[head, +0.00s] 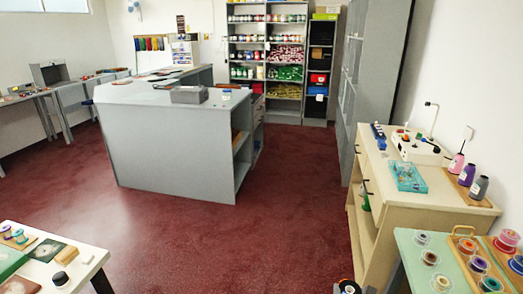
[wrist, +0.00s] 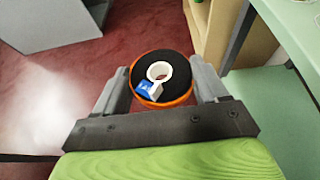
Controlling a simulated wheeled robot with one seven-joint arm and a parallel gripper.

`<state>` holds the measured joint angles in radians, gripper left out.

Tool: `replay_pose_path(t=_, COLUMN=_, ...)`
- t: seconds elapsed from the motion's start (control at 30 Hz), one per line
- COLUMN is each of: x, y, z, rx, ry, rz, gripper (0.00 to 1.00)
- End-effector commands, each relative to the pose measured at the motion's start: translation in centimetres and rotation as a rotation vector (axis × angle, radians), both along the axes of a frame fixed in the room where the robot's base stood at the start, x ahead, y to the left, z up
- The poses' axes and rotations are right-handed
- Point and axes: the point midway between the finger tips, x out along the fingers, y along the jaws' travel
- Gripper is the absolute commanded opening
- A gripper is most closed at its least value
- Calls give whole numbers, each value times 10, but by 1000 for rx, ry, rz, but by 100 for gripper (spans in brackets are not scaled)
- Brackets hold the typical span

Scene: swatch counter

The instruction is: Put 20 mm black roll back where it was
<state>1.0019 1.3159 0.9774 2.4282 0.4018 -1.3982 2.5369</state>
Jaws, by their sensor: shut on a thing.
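The black roll (wrist: 180,66) has a white core, an orange rim and a small blue-and-white piece at its front edge. In the wrist view my gripper (wrist: 162,85) is shut on it, one finger on each side. The roll is in the air above the red floor. In the head view a dark roll with a pale centre (head: 348,286) shows at the bottom edge, partly cut off. Its width marking cannot be read.
A green-topped table (head: 408,246) with several spools and a wooden carrier (head: 461,231) stands at right. A wooden cabinet (head: 385,205) is behind it. A white table (head: 92,258) with spools and a black-topped item (head: 60,278) is at lower left. Red floor between is clear.

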Motion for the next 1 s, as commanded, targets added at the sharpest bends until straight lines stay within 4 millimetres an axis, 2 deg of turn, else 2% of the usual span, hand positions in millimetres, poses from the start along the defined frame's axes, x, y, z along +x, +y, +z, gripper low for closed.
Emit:
replay_pose_path(t=0.23, x=-3, y=43, z=2, rx=-1, ry=1, rz=83, gripper=42)
replay_pose_path(t=0.4, x=-9, y=84, z=4, rx=1, ry=3, rz=160, gripper=42)
replay_pose_path(t=0.5, x=-12, y=98, z=5, rx=2, ry=3, rz=188, gripper=42)
replay_pose_path(t=1.0, x=-13, y=103, z=5, rx=1, ry=2, rz=198, gripper=42)
